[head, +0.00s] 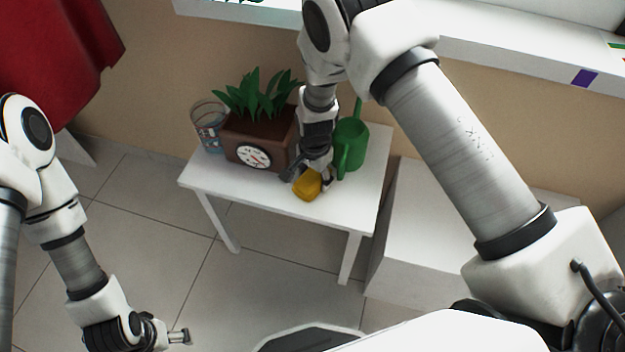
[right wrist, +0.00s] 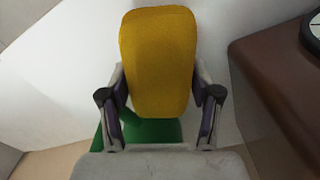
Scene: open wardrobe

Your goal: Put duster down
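The yellow duster (head: 308,186) is at the front edge of the white table (head: 352,206) in the head view. In the right wrist view its yellow pad (right wrist: 158,62) sits between the two fingers, which lie against its sides. My right gripper (head: 312,172) points down over the table and is shut on the duster; it also shows in the right wrist view (right wrist: 159,90). I cannot tell whether the duster touches the tabletop. My left gripper (head: 180,337) is low at the bottom left, away from the table, and its finger opening is unclear.
A brown planter with a clock (head: 275,142) stands close left of my right gripper. A green watering can (head: 351,144) stands close on its right. A bucket (head: 207,130) is at the table's back left. A white block (head: 420,225) stands right of the table.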

